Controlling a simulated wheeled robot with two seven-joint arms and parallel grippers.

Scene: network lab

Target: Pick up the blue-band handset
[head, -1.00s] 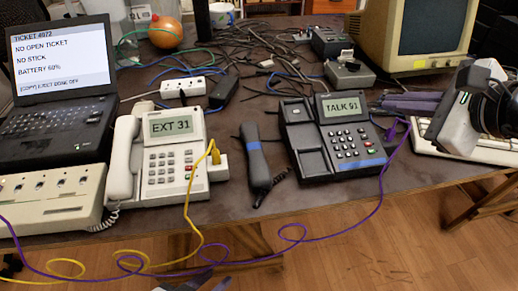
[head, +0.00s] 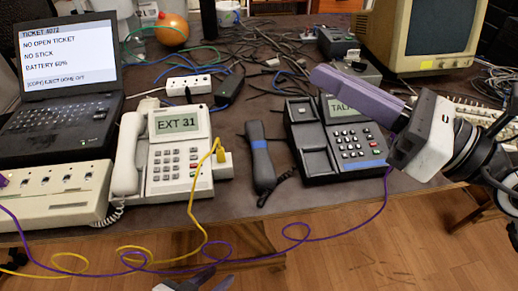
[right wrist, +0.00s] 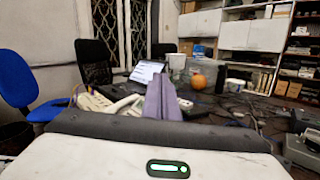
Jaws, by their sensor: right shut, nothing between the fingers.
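The dark handset with a blue band (head: 262,165) lies on the table, left of the dark desk phone (head: 318,165). The phone has a blue strip, an empty cradle and a partly covered display. My right gripper (head: 316,76) reaches in from the right, its purple fingers shut and empty. It is above the phone's back edge, apart from the handset, and hides part of the display. In the right wrist view the shut fingers (right wrist: 160,80) point toward the laptop; the handset is not visible there. My left gripper (head: 222,272) shows partly at the bottom edge, fingers apart.
A white phone (head: 178,165) with its own handset stands left of the blue-band handset. A laptop (head: 60,100), beige box (head: 60,195), power strip (head: 190,85) and monitor (head: 430,35) surround the area. Yellow and purple cables (head: 300,230) hang at the front edge.

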